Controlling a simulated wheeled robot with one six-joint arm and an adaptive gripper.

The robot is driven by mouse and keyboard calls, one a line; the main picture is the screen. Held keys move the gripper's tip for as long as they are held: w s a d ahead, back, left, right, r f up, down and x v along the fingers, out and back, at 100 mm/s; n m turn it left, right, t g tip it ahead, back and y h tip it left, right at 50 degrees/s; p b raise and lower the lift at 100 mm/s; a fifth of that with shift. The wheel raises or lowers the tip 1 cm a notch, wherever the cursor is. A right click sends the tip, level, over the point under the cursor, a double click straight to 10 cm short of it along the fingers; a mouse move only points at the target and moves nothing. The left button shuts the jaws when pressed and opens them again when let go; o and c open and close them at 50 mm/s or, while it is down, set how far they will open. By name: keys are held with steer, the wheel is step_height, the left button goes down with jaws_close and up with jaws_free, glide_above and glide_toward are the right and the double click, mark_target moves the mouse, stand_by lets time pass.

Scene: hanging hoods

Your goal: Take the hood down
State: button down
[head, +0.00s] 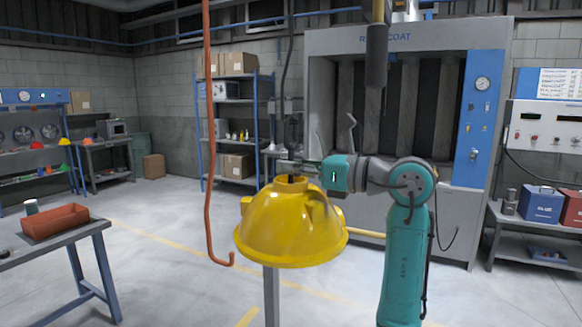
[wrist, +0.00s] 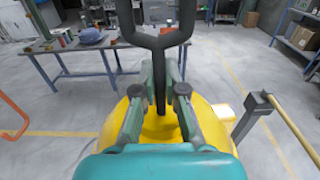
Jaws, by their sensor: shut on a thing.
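A yellow dome-shaped hood (head: 290,228) hangs upright in the middle of the head view, open side down. A dark hanger line (head: 287,85) comes down from above to its top. My gripper (head: 287,166) reaches in from the right, level, just above the dome. In the wrist view my gripper (wrist: 159,76) has its two fingers on either side of a dark upright stem (wrist: 160,90), shut on it. The stem rises from the yellow hood (wrist: 225,113) and forks above the fingers. How the stem joins the hanger is hidden.
An orange hooked line (head: 207,130) hangs empty to the left. A grey post (head: 272,295) stands below the hood, with a yellow rail (head: 365,235) behind. A table (head: 75,235) with an orange tray (head: 55,222) is at left. A spray booth (head: 335,50) stands behind.

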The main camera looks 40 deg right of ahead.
steer(key=shift+r, duration=1.4)
steer(key=shift+s+d, duration=0.1)
steer(key=shift+s, duration=0.1)
steer(key=shift+v, duration=1.6)
steer(key=v, duration=1)
steer(key=shift+r, duration=0.2)
